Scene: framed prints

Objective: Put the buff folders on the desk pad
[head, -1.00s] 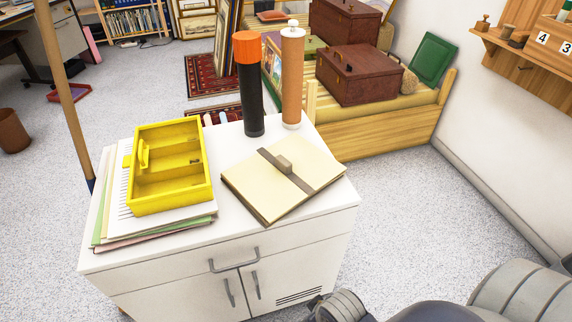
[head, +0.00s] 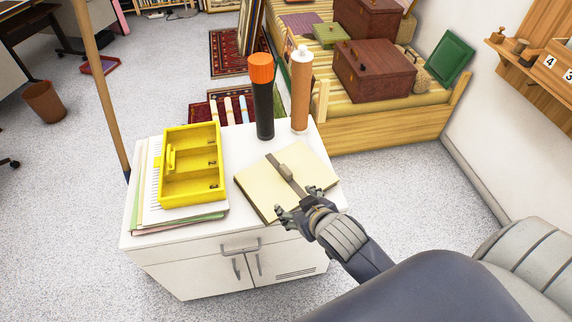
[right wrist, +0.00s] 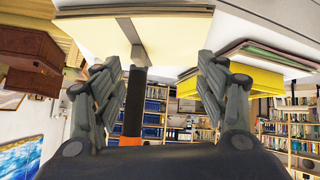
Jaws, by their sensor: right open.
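The buff folders (head: 270,183) lie as a flat stack on the white cabinet top, bound by a dark strap with a brown block-like grip (head: 286,171). My right gripper (head: 298,201) is open and empty at the near right edge of the stack. In the right wrist view the fingers (right wrist: 158,66) spread on either side of the strap, with the folders (right wrist: 180,35) between and beyond them. I cannot tell whether the fingers touch the folders. My left gripper is out of view. I see no desk pad that I can make out.
A yellow tray (head: 192,187) sits on papers (head: 150,195) left of the folders. A black tube with an orange cap (head: 264,100) and a brown tube (head: 300,95) stand behind. A wooden pole (head: 98,80) rises at the left. The cabinet top (head: 232,218) is bare at front.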

